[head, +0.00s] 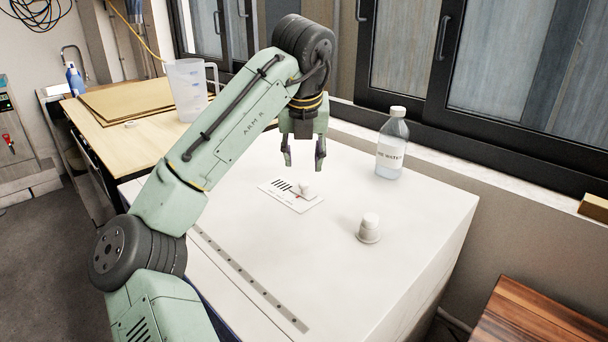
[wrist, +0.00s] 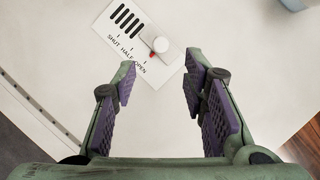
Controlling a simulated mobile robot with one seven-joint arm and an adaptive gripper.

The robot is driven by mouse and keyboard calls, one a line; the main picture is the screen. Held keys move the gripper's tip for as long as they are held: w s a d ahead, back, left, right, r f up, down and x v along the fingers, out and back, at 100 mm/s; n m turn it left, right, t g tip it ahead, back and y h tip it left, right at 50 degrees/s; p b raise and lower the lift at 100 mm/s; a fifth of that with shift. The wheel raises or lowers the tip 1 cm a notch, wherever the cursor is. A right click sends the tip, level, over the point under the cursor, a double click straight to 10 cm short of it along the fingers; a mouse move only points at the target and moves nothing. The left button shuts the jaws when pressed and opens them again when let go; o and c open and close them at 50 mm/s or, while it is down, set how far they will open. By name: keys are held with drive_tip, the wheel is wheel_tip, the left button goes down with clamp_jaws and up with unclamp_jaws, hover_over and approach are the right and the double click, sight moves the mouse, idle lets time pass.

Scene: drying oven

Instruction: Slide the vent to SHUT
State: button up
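The vent plate (head: 278,198) is a white label on the flat white top of the oven (head: 240,235). In the wrist view the vent plate (wrist: 112,30) shows dark slots and the words SHUT, HALF and OPEN. In the wrist view the knob (wrist: 160,44) has a red pointer (wrist: 152,54) near OPEN. My gripper (head: 304,158) is open and empty, above the plate and apart from the knob. The wrist view shows both fingers of my gripper (wrist: 160,76) spread, with the knob beyond their tips.
A white capped fitting (head: 369,229) stands on the oven top to the right of the plate. A labelled clear bottle (head: 391,148) stands behind it near the window. A clear jug (head: 188,90) stands on the wooden bench at left. The oven top around the plate is clear.

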sight(304, 184)
drive_tip(key=p+x, duration=0.1)
drive_tip(key=x, duration=0.7)
drive_tip(key=shift+w, duration=0.1)
clamp_jaws()
idle(0.6)
